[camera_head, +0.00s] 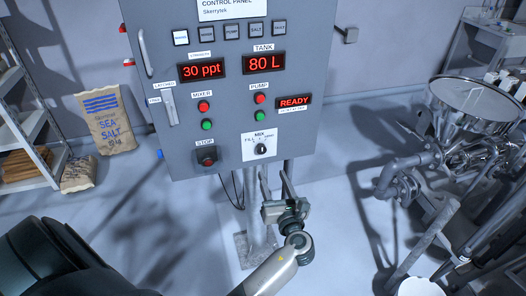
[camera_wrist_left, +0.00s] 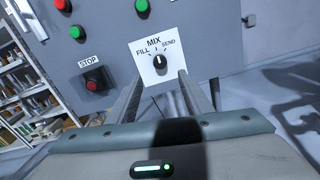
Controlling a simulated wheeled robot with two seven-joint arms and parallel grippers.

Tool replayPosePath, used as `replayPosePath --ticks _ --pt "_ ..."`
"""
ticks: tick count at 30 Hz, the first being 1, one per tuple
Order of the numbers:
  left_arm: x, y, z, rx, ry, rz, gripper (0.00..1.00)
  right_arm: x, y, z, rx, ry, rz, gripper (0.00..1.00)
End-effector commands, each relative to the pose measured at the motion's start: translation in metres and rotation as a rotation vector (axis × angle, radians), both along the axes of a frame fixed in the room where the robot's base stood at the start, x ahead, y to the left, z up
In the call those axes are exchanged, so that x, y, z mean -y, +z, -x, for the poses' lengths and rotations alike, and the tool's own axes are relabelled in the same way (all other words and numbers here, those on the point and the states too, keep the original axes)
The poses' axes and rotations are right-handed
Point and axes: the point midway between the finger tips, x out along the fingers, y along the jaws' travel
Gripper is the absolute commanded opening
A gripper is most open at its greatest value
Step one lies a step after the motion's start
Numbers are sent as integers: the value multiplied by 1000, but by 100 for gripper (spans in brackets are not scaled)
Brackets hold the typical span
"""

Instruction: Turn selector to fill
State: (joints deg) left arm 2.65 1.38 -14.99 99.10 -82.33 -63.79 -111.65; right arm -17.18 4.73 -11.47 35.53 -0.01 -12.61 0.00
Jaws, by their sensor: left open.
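The selector is a small black knob (camera_head: 262,149) on a white plate at the bottom right of the grey control panel (camera_head: 225,110). In the left wrist view the knob (camera_wrist_left: 160,62) stands below the word MIX, with FILL to its left and SEND to its right. Its white mark appears to point up, toward MIX. My left gripper (camera_head: 275,172) is open and empty, just below and in front of the knob. In the left wrist view the two fingers (camera_wrist_left: 160,78) point toward the plate, one to each side of the knob, apparently apart from it. My right gripper is out of view.
A red STOP button (camera_head: 206,156) sits left of the selector, with red and green mixer and pump buttons above. The displays read 30 ppt, 80 L and READY (camera_head: 294,102). A steel hopper (camera_head: 475,98) with pipes stands at right. A sea salt sack (camera_head: 104,120) stands at left.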

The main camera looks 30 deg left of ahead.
Motion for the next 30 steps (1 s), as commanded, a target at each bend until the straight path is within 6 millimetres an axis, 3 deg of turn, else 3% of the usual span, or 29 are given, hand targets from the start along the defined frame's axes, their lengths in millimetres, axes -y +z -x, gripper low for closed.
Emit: replayPosePath --ticks 18,30 --pt "-80 2 -72 -1 1 1 46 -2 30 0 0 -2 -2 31" --pt "-94 0 -84 -1 0 2 46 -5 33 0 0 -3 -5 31"
